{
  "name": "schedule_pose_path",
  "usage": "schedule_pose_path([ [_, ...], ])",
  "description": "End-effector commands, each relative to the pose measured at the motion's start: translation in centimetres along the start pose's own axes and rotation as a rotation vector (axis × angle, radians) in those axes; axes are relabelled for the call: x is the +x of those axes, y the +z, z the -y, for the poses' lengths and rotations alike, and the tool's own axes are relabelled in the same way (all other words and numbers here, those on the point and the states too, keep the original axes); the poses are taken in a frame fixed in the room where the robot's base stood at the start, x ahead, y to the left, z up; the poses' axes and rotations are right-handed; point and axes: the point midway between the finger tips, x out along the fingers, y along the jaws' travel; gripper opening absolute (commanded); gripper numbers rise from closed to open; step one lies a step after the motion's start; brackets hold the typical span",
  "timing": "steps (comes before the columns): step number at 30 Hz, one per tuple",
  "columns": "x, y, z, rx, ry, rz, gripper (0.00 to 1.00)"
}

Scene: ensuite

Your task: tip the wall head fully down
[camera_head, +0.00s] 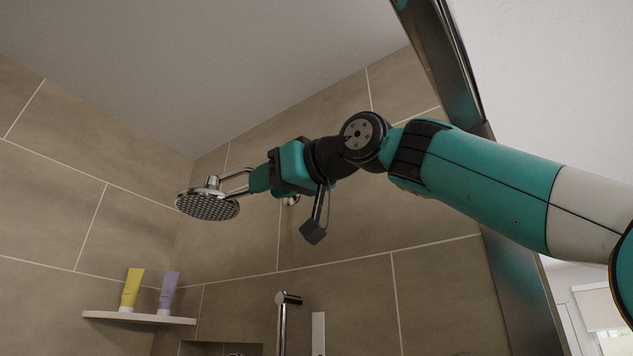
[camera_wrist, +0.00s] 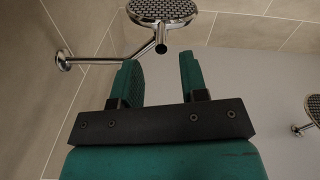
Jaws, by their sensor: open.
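The wall head is a round chrome shower head (camera_head: 207,206) at left centre in the head view. Its perforated face shows from below; its exact tilt is hard to tell. It also shows at the top of the wrist view (camera_wrist: 163,10), partly cut off, with its neck (camera_wrist: 160,38) and a bent chrome arm running to a wall flange (camera_wrist: 62,60). My gripper (camera_head: 250,180) is just right of the head, near its neck and arm. In the wrist view my gripper's two teal fingers (camera_wrist: 158,64) are apart with nothing held between them, and the neck is beyond their tips.
A corner shelf (camera_head: 140,318) holds a yellow tube (camera_head: 131,289) and a purple tube (camera_head: 168,292). A chrome fitting (camera_head: 283,315) is lower on the tiled wall. A metal frame edge (camera_head: 470,100) runs behind my arm. Another perforated head (camera_wrist: 313,107) shows at the wrist view's right edge.

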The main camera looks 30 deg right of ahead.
Motion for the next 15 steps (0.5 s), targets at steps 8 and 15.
schedule_pose_path([
  [8, -5.2, -0.1, -0.4, -0.002, 0.013, 0.002, 0.4],
  [15, -7.7, -0.1, -0.2, -0.001, 0.011, 0.004, 0.4],
])
